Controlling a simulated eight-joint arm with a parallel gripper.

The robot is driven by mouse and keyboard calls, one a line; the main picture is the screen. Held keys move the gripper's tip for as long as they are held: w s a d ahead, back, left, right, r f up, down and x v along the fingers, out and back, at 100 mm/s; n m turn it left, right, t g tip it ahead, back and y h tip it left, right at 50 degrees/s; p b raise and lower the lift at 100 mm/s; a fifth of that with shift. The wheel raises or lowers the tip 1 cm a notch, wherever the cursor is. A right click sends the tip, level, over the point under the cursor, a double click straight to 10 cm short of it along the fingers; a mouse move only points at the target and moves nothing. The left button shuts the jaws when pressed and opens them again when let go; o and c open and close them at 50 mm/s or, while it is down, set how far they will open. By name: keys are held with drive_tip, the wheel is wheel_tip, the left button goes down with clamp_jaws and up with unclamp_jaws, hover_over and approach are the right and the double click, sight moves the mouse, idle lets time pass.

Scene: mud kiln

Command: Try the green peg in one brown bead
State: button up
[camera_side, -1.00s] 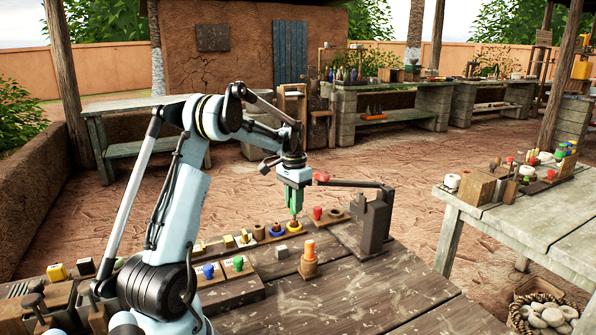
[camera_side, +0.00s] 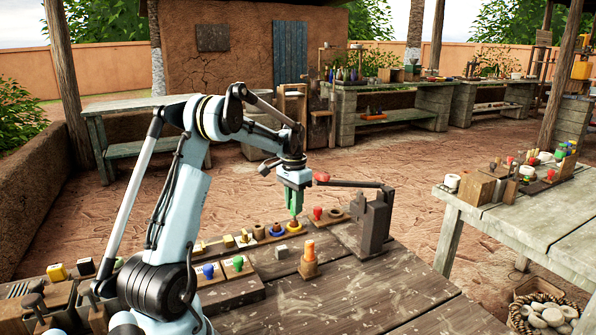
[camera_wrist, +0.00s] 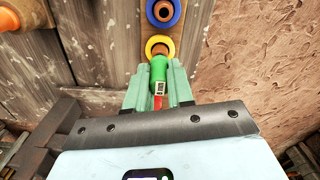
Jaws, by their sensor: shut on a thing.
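My gripper (camera_side: 294,198) points down, shut on the green peg (camera_side: 294,207), which hangs upright between its fingers. In the wrist view, the green peg (camera_wrist: 158,70) shows at the fingertips (camera_wrist: 158,82), with a small printed label on it. Just beyond its end is a brown bead (camera_wrist: 160,49) inside a yellow ring (camera_wrist: 149,43). In the side view, the yellow ring (camera_side: 294,227) sits right under the peg. I cannot tell whether the peg touches the bead. Another brown bead (camera_wrist: 162,11) has a blue ring (camera_wrist: 178,13) around it.
A red peg (camera_side: 317,213) stands just right of my gripper. A dark post with a side arm (camera_side: 374,222) stands farther right. An orange peg in a brown base (camera_side: 309,262) and blocks with blue (camera_side: 208,271) and green (camera_side: 238,263) knobs stand nearer. The front right tabletop is clear.

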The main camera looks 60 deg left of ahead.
drive_tip(key=shift+r, duration=2.25)
